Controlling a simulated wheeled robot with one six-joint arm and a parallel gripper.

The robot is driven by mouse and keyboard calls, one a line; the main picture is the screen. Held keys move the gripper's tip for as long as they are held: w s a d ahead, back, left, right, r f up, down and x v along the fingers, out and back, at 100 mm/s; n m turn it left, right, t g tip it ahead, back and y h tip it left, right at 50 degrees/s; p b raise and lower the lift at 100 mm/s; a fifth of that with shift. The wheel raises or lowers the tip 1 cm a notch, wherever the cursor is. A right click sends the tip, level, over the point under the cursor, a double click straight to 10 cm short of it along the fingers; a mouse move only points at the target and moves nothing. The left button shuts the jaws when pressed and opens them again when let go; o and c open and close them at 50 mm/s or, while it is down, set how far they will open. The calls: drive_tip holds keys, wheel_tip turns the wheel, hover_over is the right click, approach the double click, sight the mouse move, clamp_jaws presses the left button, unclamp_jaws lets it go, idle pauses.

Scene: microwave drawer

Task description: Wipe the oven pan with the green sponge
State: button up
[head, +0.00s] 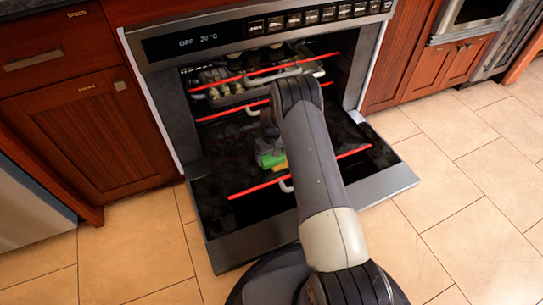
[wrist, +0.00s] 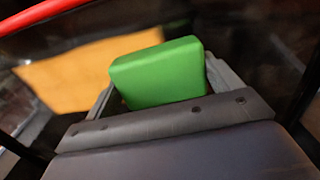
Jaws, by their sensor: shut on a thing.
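My gripper (wrist: 158,85) is shut on the green sponge (wrist: 157,73), with one finger on each side of it. In the head view the sponge (head: 271,159) shows as a small green patch beside my arm, above the lowered oven door. A dark pan or rack with a red front edge (head: 250,188) and a pale handle extends out over the door, and the sponge is behind that edge. I take this to be the oven pan. Its surface is dark and partly hidden by my arm. I cannot tell whether the sponge touches it.
A flat orange piece (wrist: 85,72) lies near the sponge. Higher racks with red edges (head: 262,70) hold items inside the oven. The open oven door (head: 385,187) sticks out over the tiled floor. Wooden cabinets (head: 85,130) flank the oven; the floor at right is clear.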

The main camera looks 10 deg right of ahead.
drive_tip(key=shift+f+b, duration=0.75)
drive_tip(key=shift+f, duration=0.15)
